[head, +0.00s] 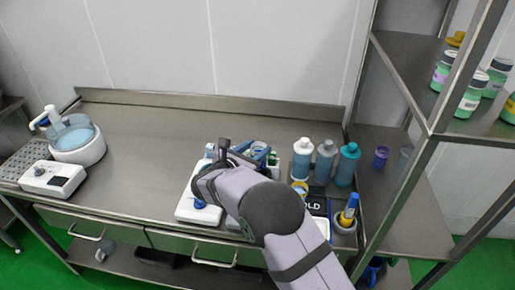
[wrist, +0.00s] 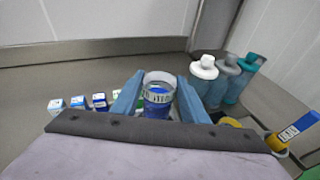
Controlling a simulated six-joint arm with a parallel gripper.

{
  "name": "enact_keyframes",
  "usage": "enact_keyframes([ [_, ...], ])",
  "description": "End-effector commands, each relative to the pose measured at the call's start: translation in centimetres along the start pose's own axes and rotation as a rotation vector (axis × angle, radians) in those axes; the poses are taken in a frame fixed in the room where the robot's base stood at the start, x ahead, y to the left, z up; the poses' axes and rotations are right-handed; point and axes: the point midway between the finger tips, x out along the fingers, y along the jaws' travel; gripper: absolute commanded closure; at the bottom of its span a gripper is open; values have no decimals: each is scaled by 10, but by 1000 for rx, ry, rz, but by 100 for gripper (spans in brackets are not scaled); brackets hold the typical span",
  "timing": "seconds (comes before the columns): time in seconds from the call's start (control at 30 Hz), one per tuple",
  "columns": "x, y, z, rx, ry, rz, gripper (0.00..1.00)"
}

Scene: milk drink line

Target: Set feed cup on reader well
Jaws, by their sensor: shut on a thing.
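My gripper (wrist: 158,97) is shut on a clear cup (wrist: 159,80) with a printed band and blue in its lower part; the cup is upright between the blue fingers. In the head view my gripper (head: 256,157) is over the middle-right of the bench, and the cup (head: 259,147) shows only in part. A white device (head: 188,211) with a blue knob is partly hidden under my arm. Another white device (head: 52,180) with a dark knob is at the far left. I cannot tell which one, if either, has the reader well.
Three capped bottles (head: 325,160) stand right of my gripper. A pot with blue and yellow items (head: 346,218) and a black lettered plate (head: 313,206) are near the front. Small boxes (wrist: 78,102) are left of the cup. Shelving (head: 425,110) bounds the right; the bench's left-centre (head: 145,150) is clear.

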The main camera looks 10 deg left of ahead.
Motion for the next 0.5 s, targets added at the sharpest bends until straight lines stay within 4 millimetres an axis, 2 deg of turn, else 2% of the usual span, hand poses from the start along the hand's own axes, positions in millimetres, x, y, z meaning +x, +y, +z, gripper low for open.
enact_keyframes([
  [0.5,11,-2,-41,1,-2,0,87],
])
